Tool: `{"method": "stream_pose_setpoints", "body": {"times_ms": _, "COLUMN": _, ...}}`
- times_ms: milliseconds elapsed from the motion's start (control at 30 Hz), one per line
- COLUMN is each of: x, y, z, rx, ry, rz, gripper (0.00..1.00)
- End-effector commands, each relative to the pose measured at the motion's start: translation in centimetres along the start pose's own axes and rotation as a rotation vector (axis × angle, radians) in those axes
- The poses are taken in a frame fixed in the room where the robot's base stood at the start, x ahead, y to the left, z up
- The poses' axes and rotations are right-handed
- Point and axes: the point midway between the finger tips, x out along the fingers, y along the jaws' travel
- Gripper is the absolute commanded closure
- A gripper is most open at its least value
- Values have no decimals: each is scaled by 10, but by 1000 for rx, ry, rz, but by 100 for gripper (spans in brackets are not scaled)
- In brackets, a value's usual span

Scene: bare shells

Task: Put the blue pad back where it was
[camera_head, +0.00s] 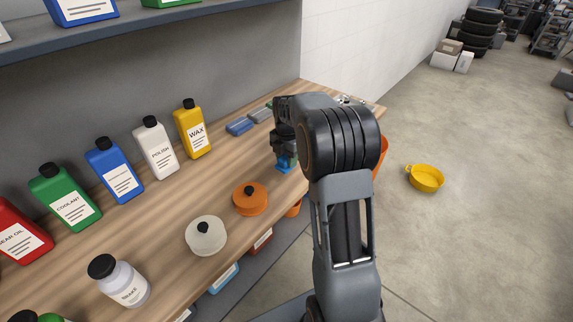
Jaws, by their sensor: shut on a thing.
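My gripper (285,158) is over the right part of the wooden workbench, partly hidden behind my arm. It is shut on a small blue thing, which looks like the blue pad (286,167), close to the bench's front edge. I cannot tell whether the pad touches the wood. Another blue pad-like block (239,125) lies on the bench to the left, beside a grey one (260,115). A green one (269,104) shows just behind, partly hidden by my arm.
A yellow wax bottle (192,129) and several other bottles stand along the wall. A yellow pan (425,178) lies on the floor. Bare wood (228,165) lies between bottles and pots.

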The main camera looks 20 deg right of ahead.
Motion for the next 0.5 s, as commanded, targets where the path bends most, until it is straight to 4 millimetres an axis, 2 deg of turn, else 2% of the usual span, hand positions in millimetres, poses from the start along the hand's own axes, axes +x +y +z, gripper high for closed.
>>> {"method": "stream_pose_setpoints", "body": {"times_ms": 267, "x": 32, "y": 2, "z": 1, "rx": 0, "ry": 2, "rz": -3, "gripper": 88}}
{"method": "stream_pose_setpoints", "body": {"times_ms": 500, "x": 34, "y": 2, "z": 1, "rx": 0, "ry": 0, "rz": 0, "gripper": 88}}
